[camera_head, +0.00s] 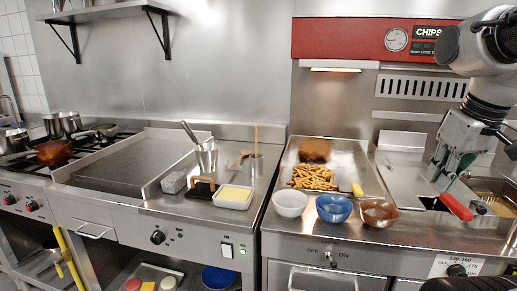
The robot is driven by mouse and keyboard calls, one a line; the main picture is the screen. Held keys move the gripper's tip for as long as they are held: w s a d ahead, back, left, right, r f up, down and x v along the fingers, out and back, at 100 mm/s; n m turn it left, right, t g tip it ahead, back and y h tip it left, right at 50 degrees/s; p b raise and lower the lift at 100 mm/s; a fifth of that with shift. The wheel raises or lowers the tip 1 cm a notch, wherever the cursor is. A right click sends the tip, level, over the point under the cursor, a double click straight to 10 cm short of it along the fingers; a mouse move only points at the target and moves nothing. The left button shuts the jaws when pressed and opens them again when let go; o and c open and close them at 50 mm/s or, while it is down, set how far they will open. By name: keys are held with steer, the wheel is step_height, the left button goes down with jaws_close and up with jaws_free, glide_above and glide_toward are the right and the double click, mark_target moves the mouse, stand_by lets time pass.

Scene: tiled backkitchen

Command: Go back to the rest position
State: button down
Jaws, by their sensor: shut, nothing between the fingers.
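My gripper (444,184) hangs from my arm at the right side of the head view, above the counter near the fryer. Its fingers are shut and nothing shows between them. A red handle (457,207) lies just below and to the right of the fingertips; I cannot tell whether they touch it. My arm comes in from the top right corner and partly covers the red fryer panel and the fryer area.
A tray (356,163) of fries stands left of my gripper. White (290,203), blue (334,208) and brown (379,212) bowls line the front edge. A griddle (125,168) and a stove with pots (62,123) are further left. The fryer basket (495,200) is at right.

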steer(key=shift+m+t, duration=0.4)
steer(key=shift+m, duration=0.3)
steer(key=s+f, duration=0.1)
steer(key=s+a+f, duration=0.1)
steer(key=shift+s+a+f, duration=0.2)
steer(key=shift+s+f, duration=0.15)
steer(key=shift+f, duration=0.05)
